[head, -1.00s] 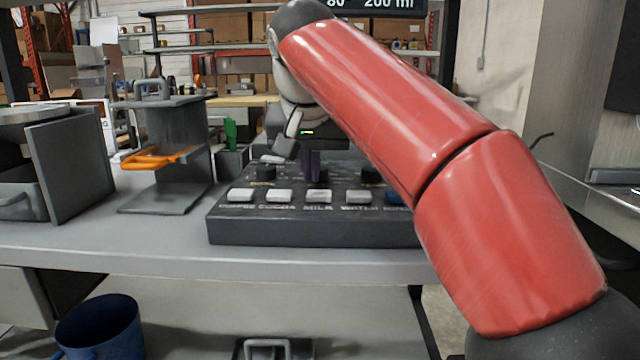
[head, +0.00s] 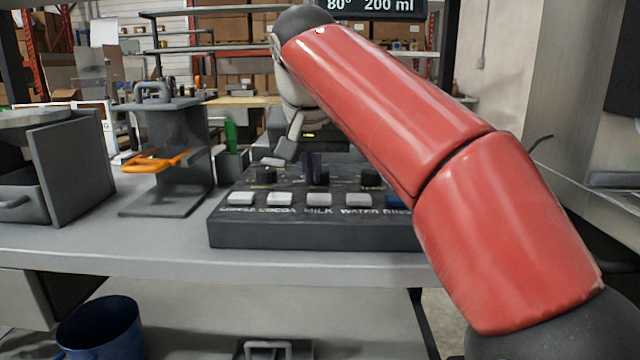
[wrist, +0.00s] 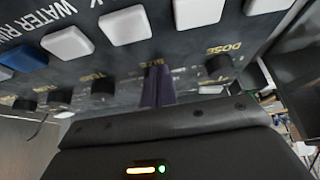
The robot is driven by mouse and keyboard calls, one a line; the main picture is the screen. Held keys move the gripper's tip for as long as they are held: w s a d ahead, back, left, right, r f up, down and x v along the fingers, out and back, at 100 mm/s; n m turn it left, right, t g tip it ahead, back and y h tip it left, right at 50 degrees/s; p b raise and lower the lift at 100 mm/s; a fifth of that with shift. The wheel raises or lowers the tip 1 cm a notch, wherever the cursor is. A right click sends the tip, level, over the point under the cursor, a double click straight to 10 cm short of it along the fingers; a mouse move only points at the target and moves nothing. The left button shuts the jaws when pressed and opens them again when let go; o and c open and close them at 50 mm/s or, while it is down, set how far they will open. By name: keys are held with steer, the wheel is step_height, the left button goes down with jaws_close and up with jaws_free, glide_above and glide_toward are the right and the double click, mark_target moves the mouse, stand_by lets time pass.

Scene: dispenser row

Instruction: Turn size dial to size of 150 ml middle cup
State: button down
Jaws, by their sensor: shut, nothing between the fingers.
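The size dial (head: 318,178) is a dark knob in the middle of the panel's knob row. In the wrist view the word SIZE shows just beside my fingers, and the dial is mostly hidden behind them. My gripper (wrist: 158,88) has purple fingers, closed together, pointing at this dial; they also show in the head view (head: 314,164). I cannot tell whether the fingertips touch the dial. The display (head: 372,6) at the top edge reads 80° and 200 ml. No cup can be made out.
The dispenser panel (head: 310,232) has a row of white buttons in front of the knobs. The dose knob (wrist: 218,66) is beside the size dial. A grey stand (head: 165,205) with an orange handle is to the left. My red arm covers the panel's right end.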

steer(key=shift+d+p, duration=0.55)
steer(key=shift+p, duration=0.05)
steer(key=shift+s, duration=0.45)
steer(key=shift+r, duration=3)
steer(key=shift+s, duration=0.1)
